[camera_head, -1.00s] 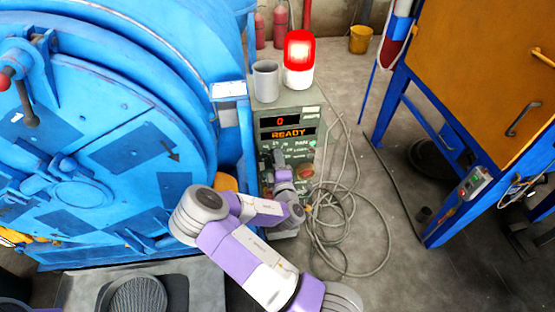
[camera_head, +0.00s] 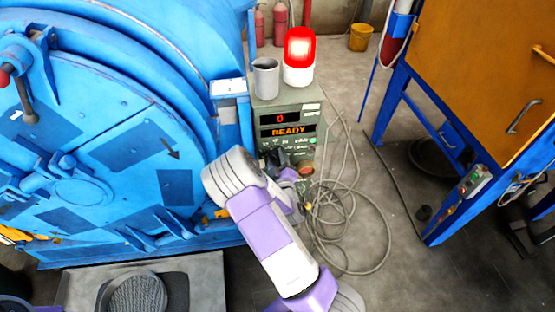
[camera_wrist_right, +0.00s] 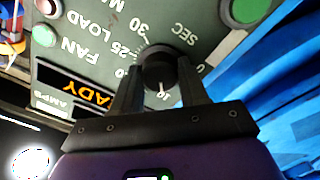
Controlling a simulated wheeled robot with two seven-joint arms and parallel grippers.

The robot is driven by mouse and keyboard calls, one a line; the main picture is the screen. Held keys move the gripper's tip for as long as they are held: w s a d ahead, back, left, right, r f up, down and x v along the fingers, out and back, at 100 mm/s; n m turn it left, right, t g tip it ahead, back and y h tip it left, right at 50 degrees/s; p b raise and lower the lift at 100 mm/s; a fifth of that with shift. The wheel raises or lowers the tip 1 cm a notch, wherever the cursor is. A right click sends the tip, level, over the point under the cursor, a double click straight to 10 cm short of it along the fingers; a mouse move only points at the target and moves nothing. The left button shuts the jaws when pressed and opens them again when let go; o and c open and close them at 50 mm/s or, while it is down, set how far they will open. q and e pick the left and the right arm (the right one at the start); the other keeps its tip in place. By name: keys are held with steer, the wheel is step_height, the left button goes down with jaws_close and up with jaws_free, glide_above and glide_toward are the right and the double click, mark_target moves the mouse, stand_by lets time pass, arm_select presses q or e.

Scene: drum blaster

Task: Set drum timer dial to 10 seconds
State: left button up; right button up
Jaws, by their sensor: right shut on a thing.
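The green-grey control box (camera_head: 288,97) stands beside the blue drum machine and its display reads 0 and READY. The black timer dial (camera_wrist_right: 158,66) is on its panel, shown upside down in the right wrist view, with printed marks including 10, 25 and 30 around it. A white pointer line on the dial lies right by the 10 mark. My right gripper (camera_wrist_right: 160,82) is shut on the dial, one finger on each side. My left gripper is not in view.
The blue drum machine (camera_head: 100,140) is close on the left of the box. A grey cup (camera_head: 265,78) and a lit red beacon (camera_head: 299,57) stand on the box. Loose cables (camera_head: 345,215) lie on the floor to the right. A green button (camera_wrist_right: 250,10) is near the dial.

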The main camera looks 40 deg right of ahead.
stand_by(0.5)
steer(key=o, duration=1)
steer(key=shift+o, duration=0.2)
steer(key=shift+s, duration=0.1)
steer(key=v, duration=0.7)
steer(key=shift+s+p, duration=0.2)
steer(key=shift+p, duration=0.1)
steer(key=shift+a, duration=0.15)
